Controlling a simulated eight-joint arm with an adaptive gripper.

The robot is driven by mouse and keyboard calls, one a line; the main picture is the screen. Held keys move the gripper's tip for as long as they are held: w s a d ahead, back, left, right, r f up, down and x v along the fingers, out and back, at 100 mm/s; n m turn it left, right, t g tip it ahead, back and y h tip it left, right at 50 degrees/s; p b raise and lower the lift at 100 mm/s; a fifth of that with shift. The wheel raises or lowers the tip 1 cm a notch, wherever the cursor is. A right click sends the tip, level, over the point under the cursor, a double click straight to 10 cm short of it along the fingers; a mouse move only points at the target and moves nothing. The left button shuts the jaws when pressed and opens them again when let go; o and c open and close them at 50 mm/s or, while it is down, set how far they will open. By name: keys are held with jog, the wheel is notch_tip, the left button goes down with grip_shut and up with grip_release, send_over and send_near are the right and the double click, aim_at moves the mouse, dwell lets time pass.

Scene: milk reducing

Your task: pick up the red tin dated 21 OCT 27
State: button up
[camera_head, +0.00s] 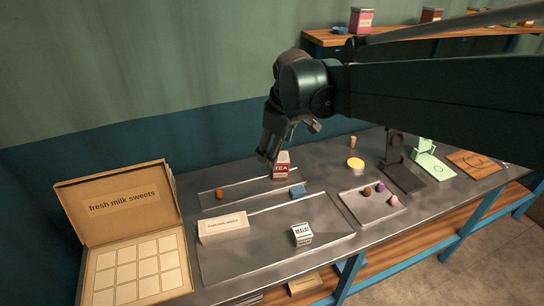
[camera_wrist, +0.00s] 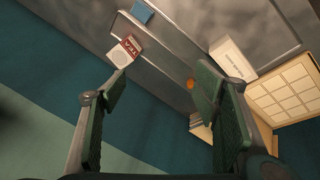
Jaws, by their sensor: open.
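A red and white tin marked TEA (camera_head: 281,166) stands on the back tray, at its right end; no date on it is legible. In the wrist view the tin (camera_wrist: 125,51) is at the upper left, just beyond the left finger's tip. My gripper (camera_head: 270,153) is open and empty, above and slightly left of the tin in the head view. In the wrist view the fingers of my gripper (camera_wrist: 160,84) are spread wide with only background between them. I cannot tell the exact gap between gripper and tin.
The front tray (camera_head: 270,263) has a white box (camera_head: 223,227) and a green-white carton (camera_head: 302,234). An open sweets box (camera_head: 125,230) stands left. A pinkish-red tin (camera_head: 361,20) is on the shelf.

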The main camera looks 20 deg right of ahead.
jog(key=w+d+f+n+g+p, duration=0.15)
jog(key=w+d+n+p, duration=0.25)
jog(key=w, duration=0.6)
jog(key=n+g+p, duration=0.2)
jog(key=n+p, duration=0.1)
send_over(280, 156)
notch_tip(280, 156, down, 6)
jog(key=shift+n+t, duration=0.25)
jog(key=shift+n, duration=0.05)
notch_tip(280, 156, down, 11)
jog(key=shift+s+f, duration=0.1)
jog(key=shift+f, duration=0.1)
jog(key=shift+a+f, duration=0.1)
jog(key=shift+f, duration=0.3)
jog(key=shift+f, duration=1.3)
jog(key=shift+w+d+f, duration=0.1)
jog(key=shift+w+f, duration=0.05)
jog(key=shift+f, duration=1.15)
jog(key=shift+w+d+f, duration=0.1)
jog(key=shift+w+f, duration=0.05)
jog(key=shift+f, duration=1.15)
